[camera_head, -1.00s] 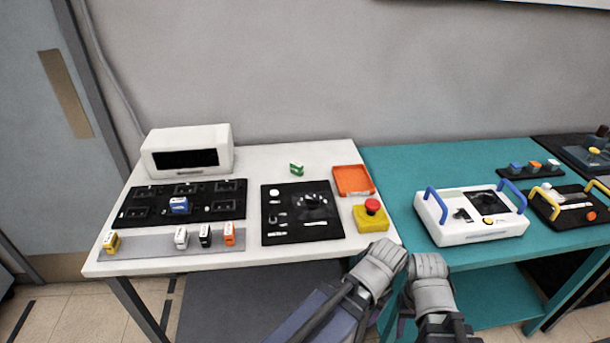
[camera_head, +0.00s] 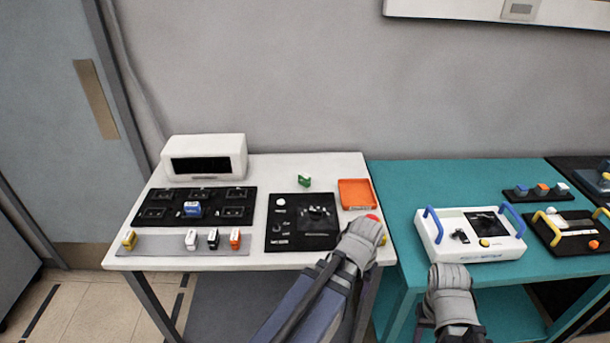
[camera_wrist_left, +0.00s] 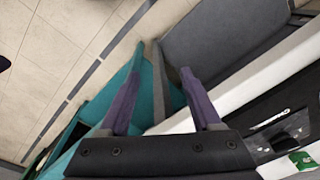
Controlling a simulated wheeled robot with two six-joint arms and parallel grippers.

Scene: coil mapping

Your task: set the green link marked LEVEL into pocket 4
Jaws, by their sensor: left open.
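The small green link (camera_head: 304,181) stands on the white table behind the black control panel; its marking is too small to read. It shows partly at the lower right of the left wrist view (camera_wrist_left: 302,158). The black pocket board (camera_head: 180,222) lies at the left of the table, with a blue link (camera_head: 193,209) on its front middle part. Pocket numbers are not readable. My left gripper (camera_wrist_left: 162,62) is open and empty, off the table's front right corner, apart from the green link. My right gripper (camera_head: 448,282) is at the teal table's front; its jaws cannot be made out.
Yellow, white, black and orange links stand on a grey strip (camera_head: 165,245) before the board. A white box (camera_head: 205,143) stands behind it. An orange tray (camera_head: 355,193) is right of the green link. A red button (camera_head: 373,217) is partly hidden by my left arm. A white device (camera_head: 470,249) sits on the teal table.

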